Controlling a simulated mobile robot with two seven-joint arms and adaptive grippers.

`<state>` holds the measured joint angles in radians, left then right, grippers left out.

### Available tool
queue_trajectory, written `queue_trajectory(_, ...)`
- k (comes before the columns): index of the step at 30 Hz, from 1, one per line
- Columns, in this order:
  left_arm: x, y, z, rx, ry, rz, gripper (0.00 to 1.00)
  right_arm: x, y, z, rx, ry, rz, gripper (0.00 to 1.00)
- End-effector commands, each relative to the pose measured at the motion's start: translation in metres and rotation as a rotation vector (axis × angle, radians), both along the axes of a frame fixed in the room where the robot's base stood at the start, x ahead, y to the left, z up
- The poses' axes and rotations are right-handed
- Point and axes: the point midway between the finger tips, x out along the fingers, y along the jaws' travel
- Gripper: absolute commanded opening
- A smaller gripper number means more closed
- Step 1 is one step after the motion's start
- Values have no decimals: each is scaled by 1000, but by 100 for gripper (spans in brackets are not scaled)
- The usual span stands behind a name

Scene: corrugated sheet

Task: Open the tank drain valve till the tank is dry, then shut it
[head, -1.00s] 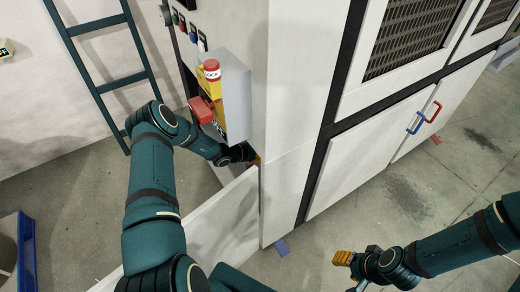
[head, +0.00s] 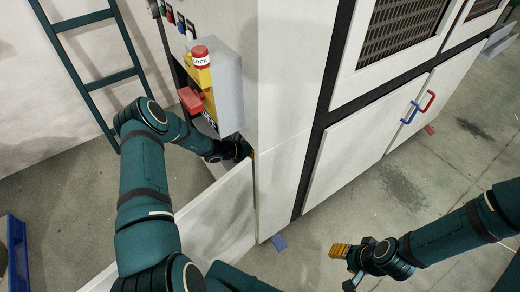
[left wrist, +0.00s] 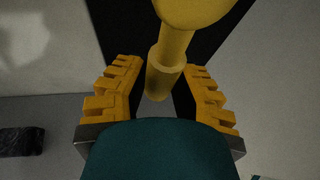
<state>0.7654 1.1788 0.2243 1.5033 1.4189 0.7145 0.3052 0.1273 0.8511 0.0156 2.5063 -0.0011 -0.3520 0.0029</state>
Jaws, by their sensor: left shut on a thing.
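In the left wrist view, a yellow rounded handle on a stem (left wrist: 165,70) reaches down between the yellow fingers of my left gripper (left wrist: 160,98). I take it to be the drain valve's handle. My left gripper is shut on it. In the head view my left gripper (head: 243,150) is low at the side of the white cabinet, and the valve is mostly hidden behind the gripper and the cabinet edge. My right gripper (head: 340,251) hangs over the floor at the lower right, away from the cabinet. Its finger gap does not show clearly. No tank level is readable.
The white cabinet (head: 285,100) fills the middle. A grey box with a red-topped yellow lock (head: 201,58) and a red block (head: 190,100) sits above my left gripper. A low white panel (head: 215,220) stands beside my left forearm. A ladder (head: 95,50) leans at left.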

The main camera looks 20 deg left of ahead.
Motion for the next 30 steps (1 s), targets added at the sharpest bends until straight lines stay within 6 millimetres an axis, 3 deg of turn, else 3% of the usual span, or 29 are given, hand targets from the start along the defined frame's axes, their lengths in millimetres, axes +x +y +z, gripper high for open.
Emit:
queue_trajectory(6, 0, -5, 0, -7, -1, -7, 0, 0, 0, 0, 0, 0, 0, 47)
queue_trajectory(7, 0, -5, 0, -7, -1, -7, 35, 0, 0, 0, 0, 0, 0, 47)
queue_trajectory(9, 0, -4, 0, -6, 0, -6, 58, 0, 0, 0, 0, 0, 0, 47)
queue_trajectory(22, -5, 4, 3, -2, 0, -1, 58, 0, 0, 0, 0, 0, 0, 47)
queue_trajectory(30, -39, 35, 22, -1, 0, 0, 58, 0, 0, 0, 0, 0, 0, 47)
